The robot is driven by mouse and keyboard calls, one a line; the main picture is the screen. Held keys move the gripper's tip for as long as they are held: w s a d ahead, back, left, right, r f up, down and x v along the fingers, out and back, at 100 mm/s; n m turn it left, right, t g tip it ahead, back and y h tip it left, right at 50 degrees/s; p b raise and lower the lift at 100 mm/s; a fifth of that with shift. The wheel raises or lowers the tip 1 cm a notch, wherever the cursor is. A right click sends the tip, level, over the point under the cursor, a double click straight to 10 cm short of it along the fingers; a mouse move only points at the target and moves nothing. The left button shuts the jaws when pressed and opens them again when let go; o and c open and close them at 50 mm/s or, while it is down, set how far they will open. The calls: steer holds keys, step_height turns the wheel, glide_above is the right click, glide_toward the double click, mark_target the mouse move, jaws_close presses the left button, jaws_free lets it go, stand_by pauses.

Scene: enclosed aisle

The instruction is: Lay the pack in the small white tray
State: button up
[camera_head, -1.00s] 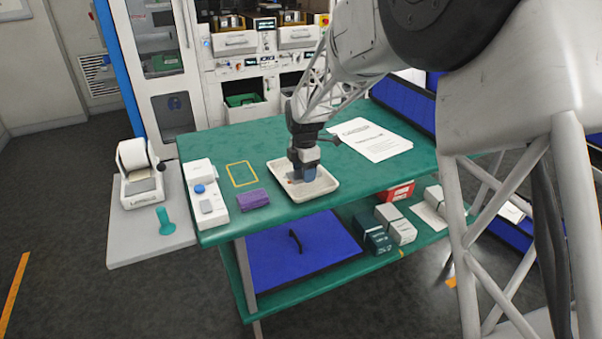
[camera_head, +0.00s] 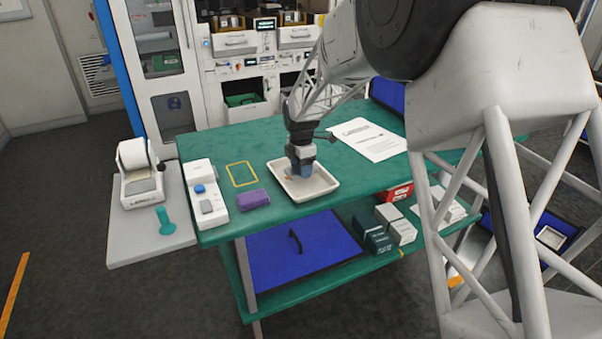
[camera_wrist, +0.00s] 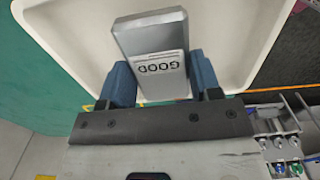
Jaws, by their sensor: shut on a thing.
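The small white tray (camera_head: 326,190) lies on the green table, and its pale floor and rim fill much of the wrist view (camera_wrist: 232,50). My gripper (camera_head: 301,172) points down over the inside of the tray. In the wrist view its two blue fingers (camera_wrist: 160,82) are shut on the sides of a grey box-shaped pack (camera_wrist: 150,38) with a label reading "GOOD". The pack is within the tray's outline there. Whether it touches the tray floor cannot be told. In the head view the fingers mostly hide the pack.
A purple item (camera_head: 253,199), a yellow outlined rectangle (camera_head: 242,174) and a white device (camera_head: 204,195) are left of the tray. Printed paper (camera_head: 368,139) lies behind it to the right. Boxes (camera_head: 400,230) stand on the lower shelf (camera_head: 345,283). My arm blocks the right side.

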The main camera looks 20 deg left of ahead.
steer(key=shift+f, duration=1.15)
steer(key=shift+f, duration=0.15)
steer(key=o, duration=1)
steer(key=shift+c, duration=0.2)
step_height(320, 180, up, 12)
steer(key=shift+d+r, duration=0.1)
steer(key=shift+r, duration=0.1)
